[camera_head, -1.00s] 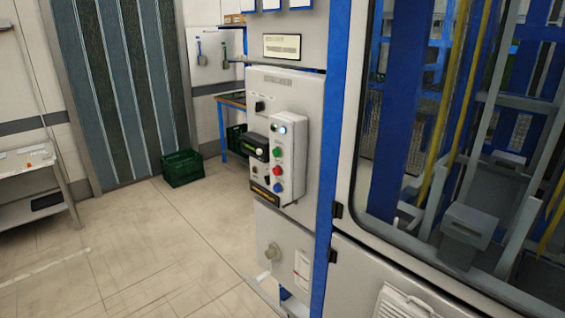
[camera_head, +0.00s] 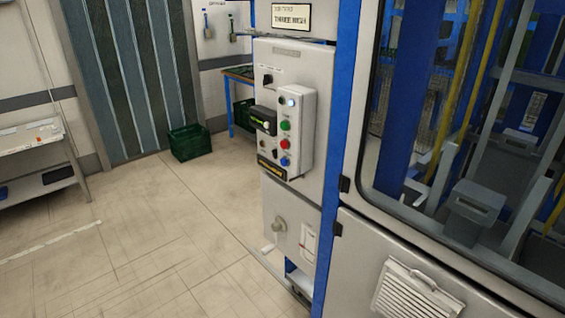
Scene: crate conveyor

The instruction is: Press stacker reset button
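The stacker's control box (camera_head: 308,118) is mounted on a grey cabinet panel in the middle of the head view. Its front carries a column of buttons: a white lit one (camera_head: 291,102) at the top, a green one (camera_head: 285,125), a red one (camera_head: 284,144) and a blue one (camera_head: 284,161) at the bottom. The labels beside them are too small to read, so I cannot tell which is the reset. A black device (camera_head: 263,120) sits at the box's left. Neither of my grippers is in view.
A blue post (camera_head: 343,130) and the stacker's windowed enclosure (camera_head: 400,259) stand to the right. A dark green crate (camera_head: 188,143) sits on the floor by a strip curtain (camera_head: 127,75). A side table (camera_head: 30,137) is at the left. The floor (camera_head: 150,225) between is clear.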

